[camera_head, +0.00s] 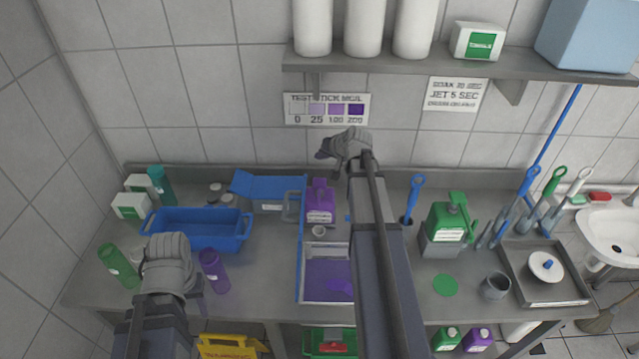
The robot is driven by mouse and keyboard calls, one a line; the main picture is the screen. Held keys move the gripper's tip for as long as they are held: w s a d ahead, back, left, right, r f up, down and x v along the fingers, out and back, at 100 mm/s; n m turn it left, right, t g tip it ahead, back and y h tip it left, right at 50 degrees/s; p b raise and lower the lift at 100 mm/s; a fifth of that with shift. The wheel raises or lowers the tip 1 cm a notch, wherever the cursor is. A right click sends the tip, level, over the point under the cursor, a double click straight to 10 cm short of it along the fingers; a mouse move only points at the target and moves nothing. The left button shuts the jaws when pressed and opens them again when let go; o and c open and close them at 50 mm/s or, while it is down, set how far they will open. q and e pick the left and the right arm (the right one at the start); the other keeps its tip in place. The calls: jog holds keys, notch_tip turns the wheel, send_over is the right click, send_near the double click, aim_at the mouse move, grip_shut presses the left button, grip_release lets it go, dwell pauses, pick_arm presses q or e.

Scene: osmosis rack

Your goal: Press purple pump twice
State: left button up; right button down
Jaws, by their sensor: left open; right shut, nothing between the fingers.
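The purple pump container (319,203), with a pale label, stands upright at the back of the bench, left of my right arm. Its top lies just below my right gripper in the picture. My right gripper (328,150) is shut and empty, raised near the wall above and slightly right of the container; I cannot tell if it touches the pump. My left gripper (168,246) is open and empty, in front of the blue tub at the left. Its fingers are hard to make out from above.
A blue tub (192,240), a green bottle (118,265) and a purple bottle (213,270) surround my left gripper. A small cup (319,232) stands before the purple container. A green pump container (447,220) stands right of my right arm. A shelf (420,66) overhangs the back.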

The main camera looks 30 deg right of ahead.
aim_at(318, 182)
jog(key=shift+f+b, duration=3.95)
jog(key=shift+f, duration=0.25)
jog(key=shift+f, duration=0.1)
jog(key=shift+f+b, duration=0.3)
jog(key=shift+b, duration=0.15)
jog(key=shift+f+b, duration=0.95)
jog(key=shift+r, duration=0.1)
jog(key=shift+r+p, duration=1.25)
jog(key=shift+p, duration=0.15)
notch_tip(318, 182, up, 5)
jog(key=p, duration=0.5)
jog(key=shift+r, duration=0.1)
